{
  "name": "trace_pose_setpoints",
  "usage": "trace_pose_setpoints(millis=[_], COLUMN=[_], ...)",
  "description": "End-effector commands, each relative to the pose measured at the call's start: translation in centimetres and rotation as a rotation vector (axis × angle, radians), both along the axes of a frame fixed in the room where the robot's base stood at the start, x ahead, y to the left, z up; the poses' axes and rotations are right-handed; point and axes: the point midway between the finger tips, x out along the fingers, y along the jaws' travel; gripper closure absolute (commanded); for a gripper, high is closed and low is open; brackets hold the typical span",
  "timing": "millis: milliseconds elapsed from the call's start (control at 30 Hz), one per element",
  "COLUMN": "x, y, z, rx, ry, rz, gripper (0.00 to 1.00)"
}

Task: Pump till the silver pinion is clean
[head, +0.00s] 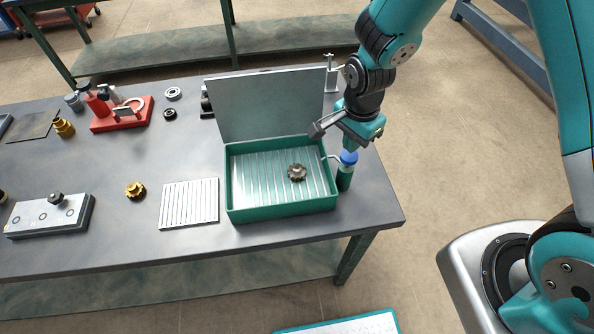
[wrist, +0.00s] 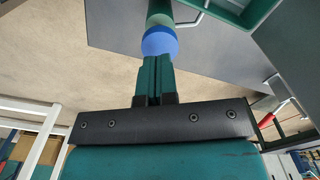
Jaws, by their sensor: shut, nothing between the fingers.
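The pinion (head: 297,172) lies in the green wash basin (head: 280,209), on its ribbed floor, right of centre. Its surface looks dark brown and grimy rather than bright silver. The pump (head: 345,180), a green bottle with a blue cap (head: 348,158) and a thin spout towards the basin, stands at the basin's right side. My gripper (head: 350,148) is shut and empty, pointing down just above the blue cap. In the wrist view the shut fingertips (wrist: 157,60) line up with the blue cap (wrist: 159,42). I cannot tell whether they touch it.
The basin's grey lid (head: 265,105) stands open behind it. A ribbed plate (head: 189,204), a brass gear (head: 135,190) and a grey block with a knob (head: 50,215) lie to the left. A red fixture (head: 122,118) stands at the back left. The table's right edge is close to the pump.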

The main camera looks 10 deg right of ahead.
Motion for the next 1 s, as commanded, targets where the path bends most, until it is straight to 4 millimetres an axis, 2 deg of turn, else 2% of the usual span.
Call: trace_pose_setpoints(millis=[333,1000], x=[0.0,0.0], y=[0.0,0.0], z=[-0.3,-3.0], rx=[0.0,0.0], ry=[0.0,0.0], rz=[0.0,0.0], gripper=[1.0,1.0])
